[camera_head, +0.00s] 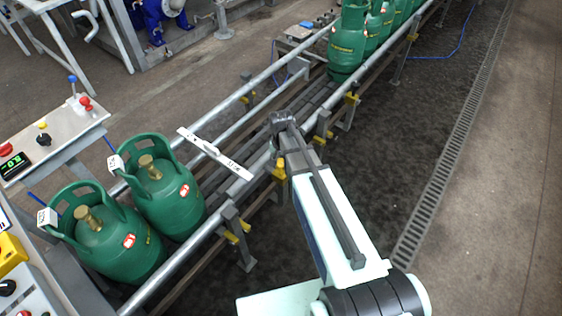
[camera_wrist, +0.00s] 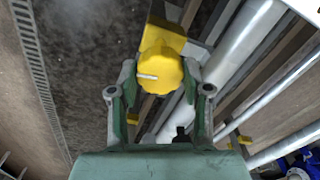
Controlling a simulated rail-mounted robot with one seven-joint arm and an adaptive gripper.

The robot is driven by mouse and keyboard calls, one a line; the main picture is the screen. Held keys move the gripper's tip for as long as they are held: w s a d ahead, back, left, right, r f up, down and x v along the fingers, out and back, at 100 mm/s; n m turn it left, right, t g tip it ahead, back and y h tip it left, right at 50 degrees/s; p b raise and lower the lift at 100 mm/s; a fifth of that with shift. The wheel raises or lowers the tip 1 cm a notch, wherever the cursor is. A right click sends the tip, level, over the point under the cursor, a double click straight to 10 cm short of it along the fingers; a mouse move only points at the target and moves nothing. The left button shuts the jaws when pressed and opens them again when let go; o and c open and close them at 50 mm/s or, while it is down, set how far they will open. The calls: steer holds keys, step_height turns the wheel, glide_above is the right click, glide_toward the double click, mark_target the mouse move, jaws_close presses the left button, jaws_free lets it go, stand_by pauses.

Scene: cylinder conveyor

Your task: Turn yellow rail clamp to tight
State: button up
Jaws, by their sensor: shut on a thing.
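The yellow rail clamp knob (camera_wrist: 160,72) is lobed and round, with a white line pointing left from near its middle. It sits on a yellow bracket (camera_wrist: 163,38) beside the metal rail in the wrist view. My gripper (camera_wrist: 160,90) has one finger on each side of the knob and is shut on it. In the head view my arm reaches to the right-hand rail (camera_head: 255,170), near a yellow clamp (camera_head: 279,170).
Green gas cylinders stand on the conveyor at lower left (camera_head: 168,195) and at the top (camera_head: 347,45). A white labelled bar (camera_head: 215,152) lies across the rails. Other yellow clamps (camera_head: 350,98) line the rail. Open floor (camera_head: 400,130) lies right of the conveyor.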

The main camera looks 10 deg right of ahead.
steer(key=n, duration=1.6)
steer(key=shift+n, duration=0.4)
steer(key=n, duration=0.5)
steer(key=shift+n, duration=0.3)
steer(key=o, duration=1.2)
steer(key=shift+c, duration=0.2)
steer(key=shift+r, duration=0.1)
